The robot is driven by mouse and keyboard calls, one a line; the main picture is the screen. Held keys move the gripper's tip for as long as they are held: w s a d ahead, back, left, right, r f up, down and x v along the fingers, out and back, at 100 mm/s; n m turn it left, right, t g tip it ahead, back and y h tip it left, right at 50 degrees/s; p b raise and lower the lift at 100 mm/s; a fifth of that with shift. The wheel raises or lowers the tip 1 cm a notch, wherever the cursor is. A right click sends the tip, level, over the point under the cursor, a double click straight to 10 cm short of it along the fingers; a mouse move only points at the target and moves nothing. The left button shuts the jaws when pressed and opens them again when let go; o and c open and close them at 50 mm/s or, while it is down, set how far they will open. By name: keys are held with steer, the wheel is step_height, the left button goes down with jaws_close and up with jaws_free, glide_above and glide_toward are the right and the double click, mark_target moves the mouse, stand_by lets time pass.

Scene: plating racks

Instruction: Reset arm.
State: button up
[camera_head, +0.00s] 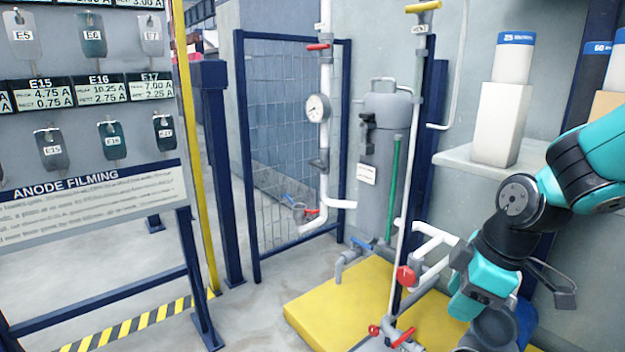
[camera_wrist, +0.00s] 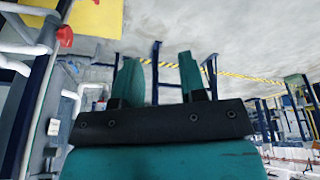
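My arm reaches in from the right side of the head view, in teal and black, folded down in front of the pipes. In the wrist view my gripper (camera_wrist: 160,80) shows two teal fingers standing apart, with nothing between them. The gripper is open. In the head view the fingertips cannot be made out.
Pipes with red valve handles (camera_head: 405,276) and a yellow block (camera_head: 318,303) are close to my arm. A shelf (camera_head: 462,160) holding a white box (camera_head: 500,122) is behind it. An anode filming board (camera_head: 95,195) stands left. Grey floor (camera_head: 262,300) is clear between.

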steer(key=s+a+r+m+g+y, duration=0.1)
steer(key=s+a+r+m, duration=0.25)
steer(key=s, duration=0.45)
steer(key=s+a+r+m+g, duration=0.1)
steer(key=s+a+r+m, duration=0.1)
steer(key=s+a+r, duration=0.5)
step_height(320, 180, up, 36)
steer(key=s+d+p, duration=0.1)
steer(key=d+p, duration=0.1)
steer(key=p, duration=3.6)
steer(key=shift+s+f+p, duration=0.2)
steer(key=shift+s+p, duration=0.15)
steer(key=shift+s, duration=0.05)
steer(key=shift+m, duration=0.25)
